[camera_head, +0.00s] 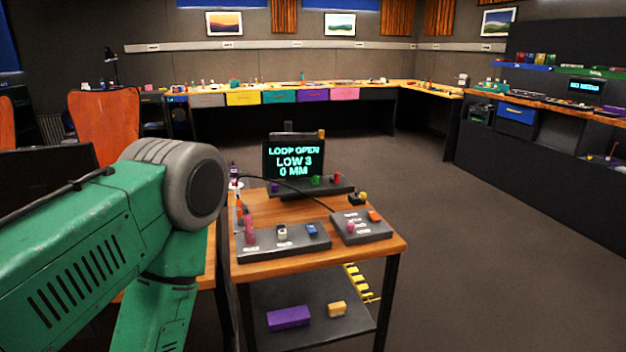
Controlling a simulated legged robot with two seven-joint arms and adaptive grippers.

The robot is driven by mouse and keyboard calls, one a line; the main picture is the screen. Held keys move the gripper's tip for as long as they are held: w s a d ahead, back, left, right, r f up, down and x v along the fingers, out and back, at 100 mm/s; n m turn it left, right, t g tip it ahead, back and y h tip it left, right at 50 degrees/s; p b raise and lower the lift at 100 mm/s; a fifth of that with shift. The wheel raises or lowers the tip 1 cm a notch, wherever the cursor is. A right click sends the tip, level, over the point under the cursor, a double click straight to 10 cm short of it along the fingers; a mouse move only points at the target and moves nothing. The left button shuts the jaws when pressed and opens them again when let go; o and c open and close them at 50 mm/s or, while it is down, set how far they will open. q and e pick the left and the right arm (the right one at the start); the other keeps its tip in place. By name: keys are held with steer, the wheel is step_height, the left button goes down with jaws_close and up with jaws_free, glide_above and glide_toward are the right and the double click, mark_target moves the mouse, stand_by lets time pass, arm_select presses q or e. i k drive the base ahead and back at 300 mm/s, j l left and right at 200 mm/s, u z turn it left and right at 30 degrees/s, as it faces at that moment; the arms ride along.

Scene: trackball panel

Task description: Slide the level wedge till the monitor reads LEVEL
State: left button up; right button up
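The monitor (293,160) stands at the back of a small wooden table and reads "LOOP OPEN", "LOW 3", "0 MM" in cyan letters. A dark panel (262,247) at the front left of the table carries a pink knob (249,231), a white-topped part (282,232) and a blue part (312,230). A second dark panel (372,234) to its right carries a pink part (351,226) and an orange piece (375,216). I cannot tell which piece is the level wedge. My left arm fills the left side; neither gripper is in view.
The wooden tabletop (300,268) has narrow bare edges. A purple block (288,318) and an orange block (337,309) lie on the lower shelf. A dark cable runs across the table from near the monitor. Open floor (470,270) lies to the right.

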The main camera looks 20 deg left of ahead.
mark_target(315, 183)
steer(key=i+l+u, duration=0.35)
steer(key=i+l, duration=0.3)
steer(key=i, duration=0.15)
